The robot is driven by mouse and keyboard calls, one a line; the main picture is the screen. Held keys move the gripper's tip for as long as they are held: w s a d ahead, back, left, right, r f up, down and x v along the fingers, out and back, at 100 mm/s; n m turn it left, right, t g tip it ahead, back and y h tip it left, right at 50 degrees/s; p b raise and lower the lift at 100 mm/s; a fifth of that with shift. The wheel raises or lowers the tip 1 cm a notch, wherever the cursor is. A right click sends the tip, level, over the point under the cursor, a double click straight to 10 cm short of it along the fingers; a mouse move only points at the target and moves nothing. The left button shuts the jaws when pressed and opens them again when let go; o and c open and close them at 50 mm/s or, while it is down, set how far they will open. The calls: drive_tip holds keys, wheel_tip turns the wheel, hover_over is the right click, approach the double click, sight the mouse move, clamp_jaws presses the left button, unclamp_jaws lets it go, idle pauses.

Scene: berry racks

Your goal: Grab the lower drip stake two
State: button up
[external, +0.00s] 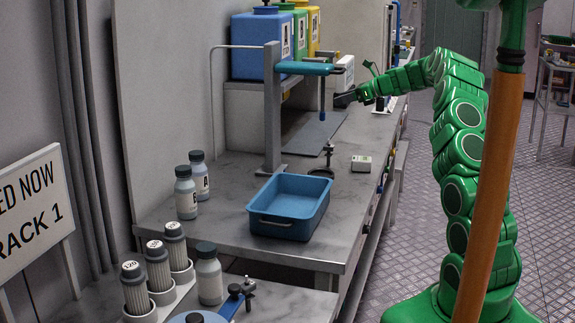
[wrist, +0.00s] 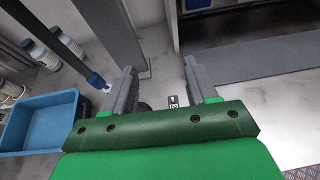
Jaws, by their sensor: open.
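No drip stake is clearly readable as such. A small dark upright piece on a round base (external: 329,157) stands on the grey bench, and I cannot tell if it is the stake. My gripper (external: 343,99) is open and empty above the bench, to the right of the blue hanging rod (external: 322,95). In the wrist view my gripper (wrist: 160,76) points down at the bench, fingers apart. A small label marked 2 (wrist: 173,101) shows between them, with a dark rounded part beside it; both are partly hidden by my gripper's body.
A metal post (external: 272,110) with a blue arm stands left of my gripper. A blue tray (external: 290,205), a small white-green box (external: 361,163) and several bottles are on the bench. A grey mat (external: 316,130) lies behind. Coloured canisters (external: 258,45) stand on a shelf.

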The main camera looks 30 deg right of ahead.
sight(333, 147)
wheel_tip(333, 147, down, 16)
drive_tip(key=shift+r, duration=0.1)
drive_tip(key=shift+x, duration=1.4)
drive_tip(key=shift+w+a+f, duration=0.3)
drive_tip(key=shift+w+f, duration=0.2)
drive_tip(key=shift+f, duration=0.15)
drive_tip(key=x, duration=0.2)
drive_tip(key=shift+w+a+f, duration=0.1)
drive_tip(key=shift+w+f, duration=0.15)
drive_tip(key=shift+f, duration=0.05)
drive_tip(key=shift+w+a+f, duration=0.1)
drive_tip(key=shift+w+a, duration=0.15)
drive_tip(key=shift+w, duration=0.05)
drive_tip(key=c, duration=1)
